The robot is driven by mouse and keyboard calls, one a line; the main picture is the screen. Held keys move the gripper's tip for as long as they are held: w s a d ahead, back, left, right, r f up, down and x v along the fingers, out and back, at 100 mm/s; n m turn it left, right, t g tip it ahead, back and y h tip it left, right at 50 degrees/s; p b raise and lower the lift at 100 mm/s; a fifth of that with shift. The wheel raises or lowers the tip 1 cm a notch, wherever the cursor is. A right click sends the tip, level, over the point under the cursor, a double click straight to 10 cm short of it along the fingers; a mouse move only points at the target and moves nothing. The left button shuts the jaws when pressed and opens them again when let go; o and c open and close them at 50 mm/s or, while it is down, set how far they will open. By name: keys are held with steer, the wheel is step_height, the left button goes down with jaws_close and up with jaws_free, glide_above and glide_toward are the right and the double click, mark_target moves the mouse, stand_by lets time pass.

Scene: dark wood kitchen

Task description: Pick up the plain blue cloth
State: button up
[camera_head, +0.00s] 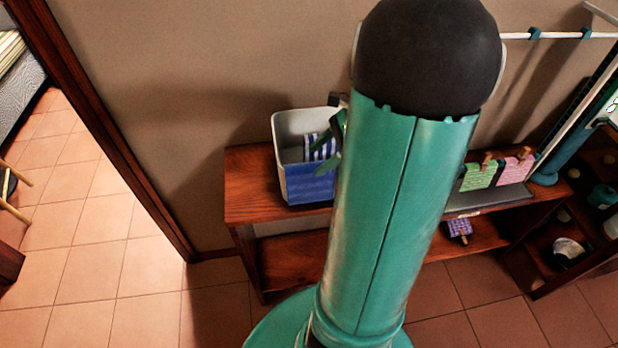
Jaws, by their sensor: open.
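My arm hides part of the gripper and the bin's right edge.
The wooden shelf (250,190) stands against the wall. Green (479,177) and pink (512,170) pieces with wooden handles stand on it at right. A purple piece (459,228) is on the lower level. A doorway and open tiled floor (90,265) lie left.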

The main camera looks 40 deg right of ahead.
mark_target(312, 163)
steer(key=x, duration=0.4)
steer(key=shift+f, duration=0.35)
jaws_close()
steer(key=shift+w+r, duration=0.1)
